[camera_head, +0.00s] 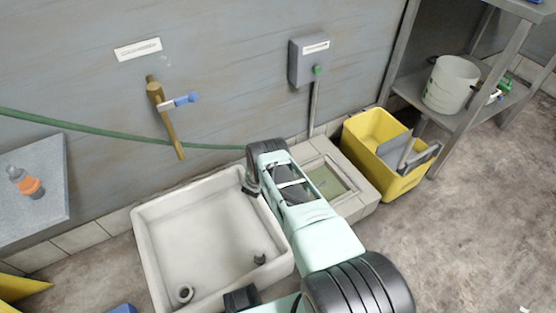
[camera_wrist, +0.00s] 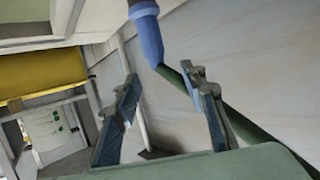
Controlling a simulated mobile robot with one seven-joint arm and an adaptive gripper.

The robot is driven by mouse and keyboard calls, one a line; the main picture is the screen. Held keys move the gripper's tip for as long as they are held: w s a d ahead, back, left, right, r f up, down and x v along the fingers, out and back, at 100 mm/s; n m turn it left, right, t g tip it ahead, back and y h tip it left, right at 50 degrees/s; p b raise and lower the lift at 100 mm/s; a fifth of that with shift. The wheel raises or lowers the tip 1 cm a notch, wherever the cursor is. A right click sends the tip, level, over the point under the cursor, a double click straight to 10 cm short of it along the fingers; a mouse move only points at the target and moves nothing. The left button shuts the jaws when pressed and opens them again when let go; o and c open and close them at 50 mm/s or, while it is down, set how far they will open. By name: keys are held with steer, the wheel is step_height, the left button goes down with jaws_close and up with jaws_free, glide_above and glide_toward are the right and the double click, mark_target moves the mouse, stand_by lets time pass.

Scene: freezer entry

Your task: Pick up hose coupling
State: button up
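The green hose (camera_wrist: 235,118) runs behind the right finger. In the head view the green hose (camera_head: 75,124) runs along the wall behind the tap to my arm's far end, which hides its end and the blue piece.
A brass tap with a blue lever (camera_head: 158,95) is on the wall above the white sink (camera_head: 145,243). A grey and orange object (camera_head: 27,184) stands on the left table (camera_head: 50,160). A yellow bucket (camera_head: 362,135) and shelf (camera_head: 455,110) are at right.

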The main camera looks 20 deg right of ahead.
steer(key=b+x, duration=0.3)
steer(key=x, duration=0.2)
steer(key=shift+s+d+f, duration=0.15)
steer(key=shift+s, duration=0.1)
steer(key=shift+w+d, duration=0.15)
steer(key=shift+w, duration=0.15)
jaws_close()
